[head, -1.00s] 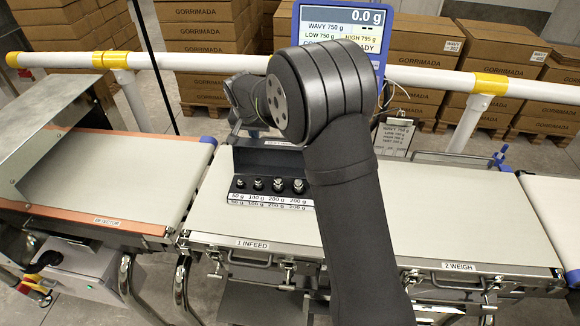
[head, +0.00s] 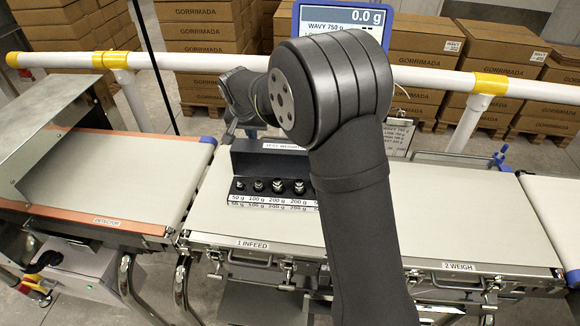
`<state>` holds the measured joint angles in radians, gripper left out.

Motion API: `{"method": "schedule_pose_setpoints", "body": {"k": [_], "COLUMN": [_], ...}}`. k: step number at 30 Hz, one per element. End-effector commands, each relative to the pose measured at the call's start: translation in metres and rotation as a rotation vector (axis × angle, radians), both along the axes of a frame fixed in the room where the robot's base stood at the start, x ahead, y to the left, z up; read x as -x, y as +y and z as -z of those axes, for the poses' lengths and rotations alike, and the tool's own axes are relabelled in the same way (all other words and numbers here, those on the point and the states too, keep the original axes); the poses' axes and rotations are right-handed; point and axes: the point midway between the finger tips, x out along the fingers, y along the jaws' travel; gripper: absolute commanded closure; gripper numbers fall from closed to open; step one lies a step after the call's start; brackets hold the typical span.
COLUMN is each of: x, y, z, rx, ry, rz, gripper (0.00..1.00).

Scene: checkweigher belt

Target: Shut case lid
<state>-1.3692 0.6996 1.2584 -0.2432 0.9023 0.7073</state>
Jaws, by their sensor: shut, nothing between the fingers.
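The black test-weights case (head: 240,188) sits open on the infeed belt, with a row of small metal weights in it and gram labels along its front. Its lid (head: 258,163) stands up at the back of the case, with a white label at its top edge. My arm hides the right part of the case and lid. My gripper (head: 228,137) is shut and empty, pointing down just behind and left of the lid's upper left corner. I cannot tell whether it touches the lid.
The infeed belt (head: 275,228) is clear in front of the case. A blue-framed scale display (head: 340,17) reading 0.0 g and a hanging clipboard (head: 398,135) are behind. A white rail (head: 185,62) runs across the back. The detector belt (head: 130,165) lies left.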

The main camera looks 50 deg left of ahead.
Motion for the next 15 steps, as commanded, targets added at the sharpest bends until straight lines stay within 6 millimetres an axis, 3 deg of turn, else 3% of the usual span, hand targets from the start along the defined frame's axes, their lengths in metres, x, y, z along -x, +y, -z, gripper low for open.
{"method": "schedule_pose_setpoints", "body": {"k": [15], "x": [0.0054], "y": [-0.0054], "z": [-0.0029], "rx": [0.002], "ry": [0.0], "rz": [-0.001], "gripper": [1.0]}}
